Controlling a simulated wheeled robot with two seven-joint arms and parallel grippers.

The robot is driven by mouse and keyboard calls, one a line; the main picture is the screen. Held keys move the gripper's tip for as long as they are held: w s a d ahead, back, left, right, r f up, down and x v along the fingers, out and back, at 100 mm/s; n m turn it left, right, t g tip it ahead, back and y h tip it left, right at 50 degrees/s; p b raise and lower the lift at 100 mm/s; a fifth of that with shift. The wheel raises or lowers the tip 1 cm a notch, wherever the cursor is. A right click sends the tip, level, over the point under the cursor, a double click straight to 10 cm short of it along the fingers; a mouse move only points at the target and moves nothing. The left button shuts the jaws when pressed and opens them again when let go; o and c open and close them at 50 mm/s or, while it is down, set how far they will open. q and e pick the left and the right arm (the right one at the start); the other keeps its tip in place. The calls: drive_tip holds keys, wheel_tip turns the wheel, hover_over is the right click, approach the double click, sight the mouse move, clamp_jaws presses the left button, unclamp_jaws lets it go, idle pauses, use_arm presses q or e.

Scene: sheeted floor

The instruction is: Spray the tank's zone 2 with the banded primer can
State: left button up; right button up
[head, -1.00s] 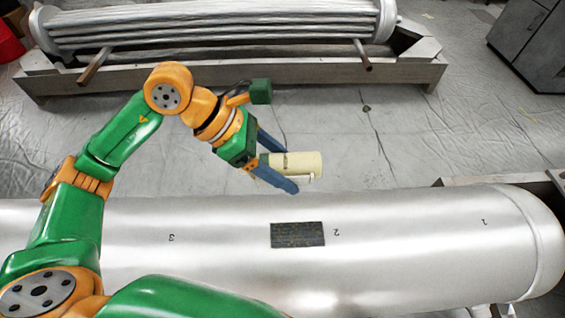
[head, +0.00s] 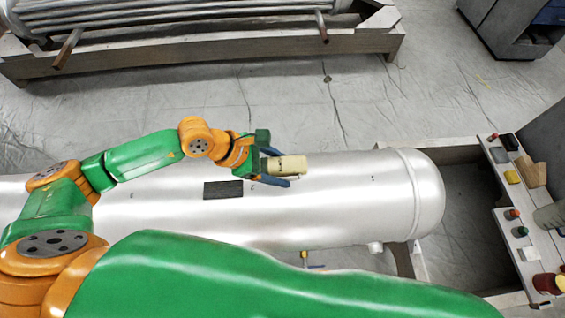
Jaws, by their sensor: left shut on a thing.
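The silver tank (head: 330,215) lies lengthwise across the view. It has a dark plate (head: 223,189) and small marks along its top. The mark 2 (head: 252,187) is just right of the plate, mark 3 (head: 132,194) is to the left and mark 1 (head: 372,178) to the right. My left gripper (head: 277,167) is shut on a cream-coloured can (head: 290,165). The can lies sideways in the fingers, over the tank's far side, right of mark 2. Any band on it is too small to make out. My right gripper is out of view.
A bench (head: 508,215) at the right carries a wooden block (head: 530,170), coloured caps and a red-and-yellow can (head: 548,284). A tube bundle on a stand (head: 210,55) is at the back left. A grey cabinet (head: 510,25) is back right. The sheeted floor behind the tank is clear.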

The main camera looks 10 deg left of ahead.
use_arm(q)
drive_tip(key=s+a+b, duration=0.1)
drive_tip(key=a, duration=0.3)
drive_tip(key=s+a+b, duration=0.1)
drive_tip(key=a, duration=0.3)
drive_tip(key=s+a+f+b, duration=0.1)
drive_tip(key=a, duration=0.3)
drive_tip(key=shift+s+a+b, duration=0.2)
drive_tip(key=shift+s+b, duration=0.1)
drive_tip(key=shift+s, duration=0.05)
drive_tip(key=a, duration=0.2)
drive_tip(key=s+a, duration=0.1)
drive_tip(key=a, duration=0.2)
drive_tip(key=s+a, duration=0.1)
drive_tip(key=a, duration=0.2)
drive_tip(key=shift+s+a+r, duration=0.15)
drive_tip(key=shift+r, duration=0.2)
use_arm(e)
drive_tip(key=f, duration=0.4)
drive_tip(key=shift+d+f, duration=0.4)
use_arm(q)
drive_tip(key=shift+c, duration=0.2)
